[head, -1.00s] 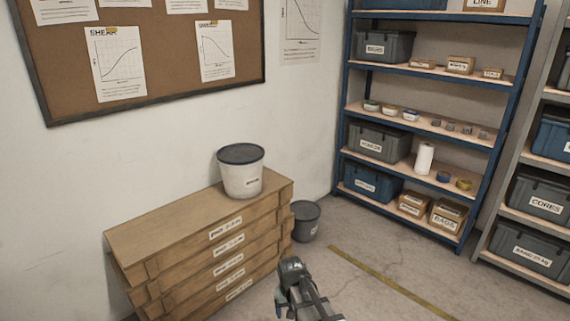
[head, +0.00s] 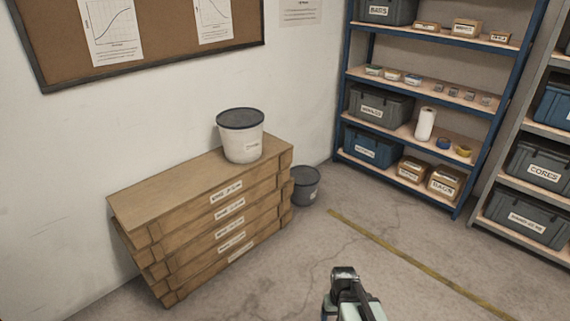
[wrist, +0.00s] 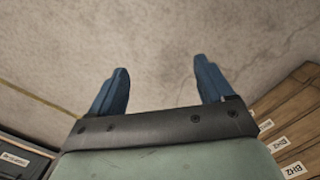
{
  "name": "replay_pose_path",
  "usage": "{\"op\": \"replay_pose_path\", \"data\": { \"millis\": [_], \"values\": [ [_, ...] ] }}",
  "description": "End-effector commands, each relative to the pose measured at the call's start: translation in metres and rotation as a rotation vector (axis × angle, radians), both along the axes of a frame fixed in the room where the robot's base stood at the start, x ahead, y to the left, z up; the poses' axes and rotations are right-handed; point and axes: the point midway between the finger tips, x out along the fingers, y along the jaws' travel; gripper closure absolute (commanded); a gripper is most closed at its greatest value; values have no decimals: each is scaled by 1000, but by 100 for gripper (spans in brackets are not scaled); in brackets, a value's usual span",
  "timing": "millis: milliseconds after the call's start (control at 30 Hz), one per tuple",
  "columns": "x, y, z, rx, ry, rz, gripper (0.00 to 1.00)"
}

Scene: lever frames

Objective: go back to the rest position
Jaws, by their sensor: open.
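My gripper (wrist: 157,85) shows in the wrist view with its two blue fingers wide apart. It is open, and nothing is between the fingers except bare grey floor behind them. In the head view part of my arm shows at the bottom edge, right of the middle, over open floor. The fingers are mostly out of sight there.
A stack of wooden crates (head: 165,195) stands by the wall with a white lidded bucket (head: 240,140) on top. A dark bin (head: 305,187) stands beside it. Loaded shelves (head: 425,145) stand at the right. The floor (head: 290,265) between is clear.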

Motion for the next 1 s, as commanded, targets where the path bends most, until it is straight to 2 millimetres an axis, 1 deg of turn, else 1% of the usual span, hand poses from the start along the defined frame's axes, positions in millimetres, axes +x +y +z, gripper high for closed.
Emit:
{"op": "replay_pose_path", "data": {
  "millis": [33,167,300,467,600,800,900,1000],
  "values": [
    [-11,0,-11,0,25,0,19],
    [-42,0,-37,0,91,-1,19],
    [-78,0,-65,0,164,-1,19],
    [-120,0,-92,0,246,-2,19],
    [-160,0,-113,0,318,-3,19],
    [-211,0,-136,0,410,-3,19],
    [-230,0,-143,0,443,-4,19],
    [-242,0,-147,0,464,-4,19]
  ]
}}
